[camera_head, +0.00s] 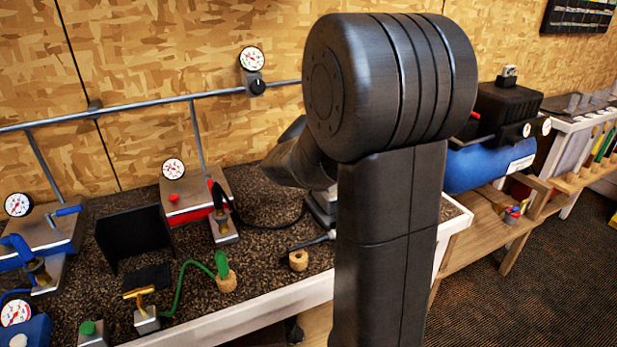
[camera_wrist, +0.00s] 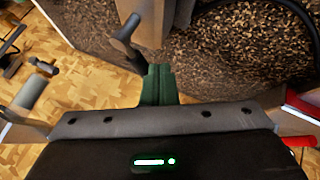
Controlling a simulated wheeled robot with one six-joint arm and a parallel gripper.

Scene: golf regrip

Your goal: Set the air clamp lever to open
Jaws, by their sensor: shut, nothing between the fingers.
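In the wrist view a dark grey lever (camera_wrist: 126,36) stands out from a grey metal block (camera_wrist: 152,20), which looks like the air clamp. My gripper's green fingers (camera_wrist: 160,70) are together with nothing between them, just below the block and slightly right of the lever's end. I cannot tell whether they touch either. In the head view a grey metal body (camera_head: 324,203) is partly hidden behind my arm, and a dark handle (camera_head: 310,243) points out to its left. My gripper is hidden there. The lever's setting cannot be read.
A black hose (camera_wrist: 270,8) curves at right in the wrist view. A blue tank (camera_head: 490,165) stands right.

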